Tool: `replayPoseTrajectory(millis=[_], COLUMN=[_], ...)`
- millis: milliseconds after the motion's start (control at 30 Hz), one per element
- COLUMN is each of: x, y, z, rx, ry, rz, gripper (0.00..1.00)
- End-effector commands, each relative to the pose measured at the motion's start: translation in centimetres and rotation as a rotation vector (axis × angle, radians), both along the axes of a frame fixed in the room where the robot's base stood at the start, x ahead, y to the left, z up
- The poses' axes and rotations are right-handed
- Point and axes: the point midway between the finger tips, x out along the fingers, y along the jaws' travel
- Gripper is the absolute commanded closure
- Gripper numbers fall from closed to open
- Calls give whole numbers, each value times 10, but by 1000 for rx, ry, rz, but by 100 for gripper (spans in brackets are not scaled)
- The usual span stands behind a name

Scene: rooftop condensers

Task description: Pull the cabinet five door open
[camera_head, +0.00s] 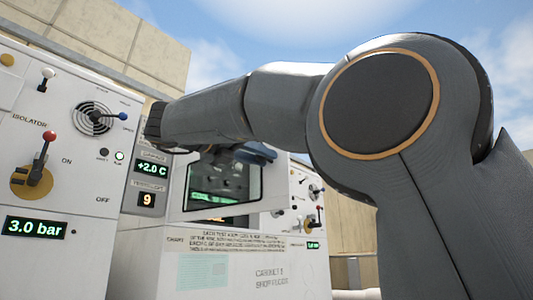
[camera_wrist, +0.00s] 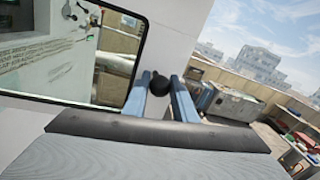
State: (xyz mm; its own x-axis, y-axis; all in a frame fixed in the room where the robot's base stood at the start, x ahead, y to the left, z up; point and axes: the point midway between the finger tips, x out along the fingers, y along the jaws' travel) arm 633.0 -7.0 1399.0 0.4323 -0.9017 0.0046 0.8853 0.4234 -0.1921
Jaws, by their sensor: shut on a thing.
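The cabinet door (camera_head: 270,202) is a white panel with a dark-framed window, and it stands swung out at an angle from its cabinet (camera_head: 225,262). In the wrist view the door (camera_wrist: 190,27) fills the left and centre, and its window shows a text plate and a pipe behind it. My gripper (camera_wrist: 160,90) has its two blue fingers shut on a black knob (camera_wrist: 158,84) at the door's free side. In the head view my gripper (camera_head: 255,153) is partly hidden by my arm.
At left stands a white panel with a red-knobbed isolator lever (camera_head: 48,137) and a 3.0 bar display (camera_head: 35,227). Another panel with levers (camera_head: 305,205) is behind the door at right. The wrist view shows rooftop units (camera_wrist: 235,103) and a low wall farther off.

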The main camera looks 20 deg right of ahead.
Motion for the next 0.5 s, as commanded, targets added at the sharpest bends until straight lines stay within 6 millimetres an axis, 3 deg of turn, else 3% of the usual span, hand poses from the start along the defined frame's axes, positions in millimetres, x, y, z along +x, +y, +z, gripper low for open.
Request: replayPoseTrajectory(millis=[167,200,267,500], x=[0,0,1,5], y=[-7,-8,-9,-10], z=[-1,-1,-1,-3], rx=[7,8,9,10], ry=[1,2,2,5], rz=[-10,-10,-8,-1], gripper=[100,69,59,57])
